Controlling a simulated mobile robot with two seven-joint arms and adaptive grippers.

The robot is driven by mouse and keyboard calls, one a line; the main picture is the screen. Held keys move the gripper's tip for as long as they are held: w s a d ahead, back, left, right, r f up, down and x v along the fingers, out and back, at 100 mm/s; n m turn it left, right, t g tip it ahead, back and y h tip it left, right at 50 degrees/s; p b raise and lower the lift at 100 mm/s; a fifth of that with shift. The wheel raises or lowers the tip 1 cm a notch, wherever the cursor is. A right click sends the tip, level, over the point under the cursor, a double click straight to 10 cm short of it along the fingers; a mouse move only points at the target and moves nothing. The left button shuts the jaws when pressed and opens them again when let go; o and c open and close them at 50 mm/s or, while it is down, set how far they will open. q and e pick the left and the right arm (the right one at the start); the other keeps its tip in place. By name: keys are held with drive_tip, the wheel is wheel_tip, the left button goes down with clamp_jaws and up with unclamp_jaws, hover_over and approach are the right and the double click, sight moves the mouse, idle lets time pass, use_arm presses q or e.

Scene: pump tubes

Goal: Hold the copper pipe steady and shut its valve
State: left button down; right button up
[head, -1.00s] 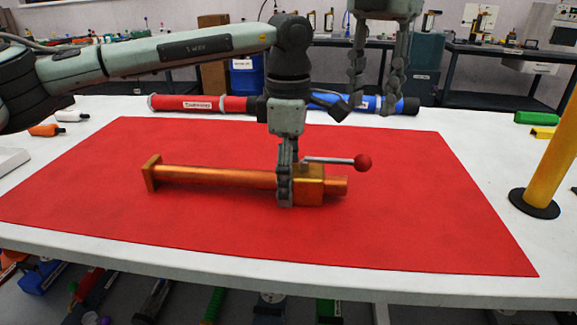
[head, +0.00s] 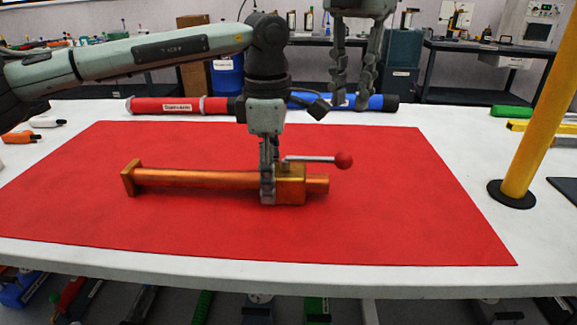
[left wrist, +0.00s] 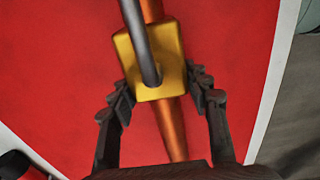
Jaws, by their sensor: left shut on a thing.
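The copper pipe (head: 195,179) lies across the red mat with a square end flange at its left. A brass valve block (head: 291,185) sits near its right end. Its lever (head: 312,158) with a red knob (head: 344,160) points right, along the pipe. My left gripper (head: 267,198) reaches down from above and is shut on the pipe at the left side of the block. In the left wrist view its two fingers (left wrist: 163,93) flank the pipe beside the brass block. My right gripper (head: 353,100) hangs open and empty above the back of the table, its fingers apart.
The red mat (head: 420,220) is clear around the pipe. A red and blue tube (head: 180,104) lies along the back. A yellow post (head: 530,140) on a black base stands at the right.

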drive_tip(key=shift+w+r+n, duration=0.2)
drive_tip(key=shift+w+n, duration=0.25)
drive_tip(key=shift+n, duration=0.75)
clamp_jaws()
drive_tip(key=w+d+n+g, duration=0.1)
drive_tip(key=w+d+n, duration=0.1)
drive_tip(key=n, duration=1.5)
drive_tip(key=w+d+r+n+g+y, duration=0.1)
drive_tip(key=w+d+n, duration=0.2)
drive_tip(key=n, duration=1.4)
drive_tip(key=shift+w+d, duration=0.15)
drive_tip(key=shift+w, duration=0.9)
